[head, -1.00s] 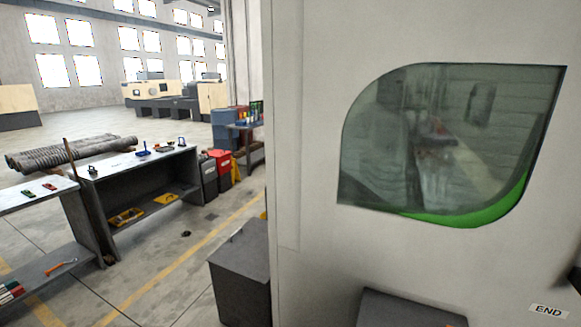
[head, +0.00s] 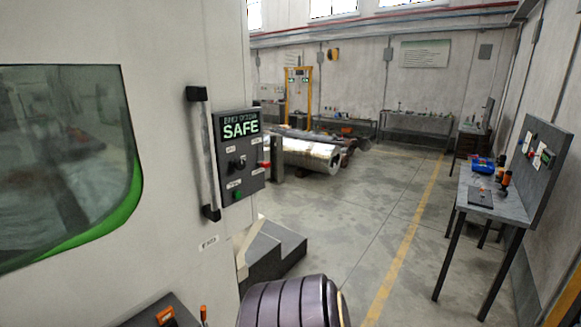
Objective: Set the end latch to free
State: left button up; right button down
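A dark control panel (head: 238,157) is fixed to the end of the white machine wall, right of a vertical black-and-grey handle (head: 203,153). Its lit green-and-white display (head: 240,125) reads SAFE, with smaller blurred text above. Below the display is a black rotary knob (head: 238,164) with small white labels around it; I cannot read them or tell its setting. A green button (head: 237,195) is below it, and a red button (head: 264,165) is at the right edge. I cannot tell for certain which control is the end latch. Neither of my grippers is in view.
A dark ribbed cylinder (head: 285,305) is at the bottom edge, below the panel. A grey stepped block (head: 270,252) stands by the machine's corner. A workbench (head: 485,195) with tools stands at right. The floor between is open, with a yellow line (head: 410,235).

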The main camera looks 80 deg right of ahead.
aim_at(265, 165)
jog(key=z, duration=2.55)
jog(key=l, duration=0.1)
